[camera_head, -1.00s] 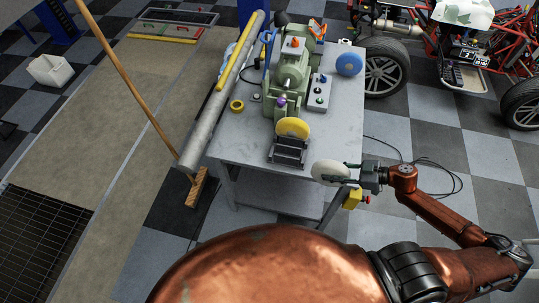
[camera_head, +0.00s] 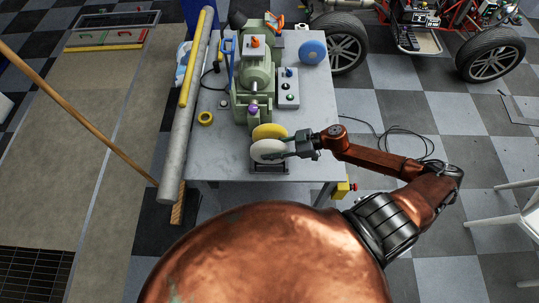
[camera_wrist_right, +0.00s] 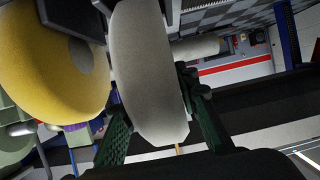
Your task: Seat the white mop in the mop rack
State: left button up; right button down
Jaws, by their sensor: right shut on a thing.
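The white mop (camera_head: 266,152) is a thick pale disc, held on edge by my right gripper (camera_head: 290,148), which reaches in from the right. The green fingers are closed on both sides of the disc in the right wrist view (camera_wrist_right: 152,98). The mop rack (camera_head: 268,169) is a small dark rack at the table's near edge; the white mop hides most of it. The yellow mop (camera_head: 270,131) is just behind the white mop, and is at the left in the wrist view (camera_wrist_right: 50,70). I cannot tell whether the white mop touches the rack. My left gripper is out of view.
The green polishing machine (camera_head: 254,78) stands behind the rack on the grey table (camera_head: 225,155). A long grey pipe (camera_head: 184,130) runs along the table's left side.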

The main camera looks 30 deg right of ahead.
notch_tip(320, 180, down, 4)
jog(key=shift+r, duration=0.1)
jog(key=shift+s, duration=0.15)
jog(key=c, duration=1.5)
grip_release()
jog(key=shift+s+d+r, duration=0.1)
jog(key=shift+s+d, duration=0.1)
jog(key=shift+d, duration=0.15)
pick_arm(q)
jog(key=shift+w+f+b, duration=0.15)
jog(key=shift+w+b, duration=0.05)
jog(key=shift+w, duration=0.45)
jog(key=shift+w+f+b, duration=0.15)
jog(key=shift+w, duration=0.45)
pick_arm(e)
jog(key=v, duration=1.1)
jog(key=shift+d, duration=0.15)
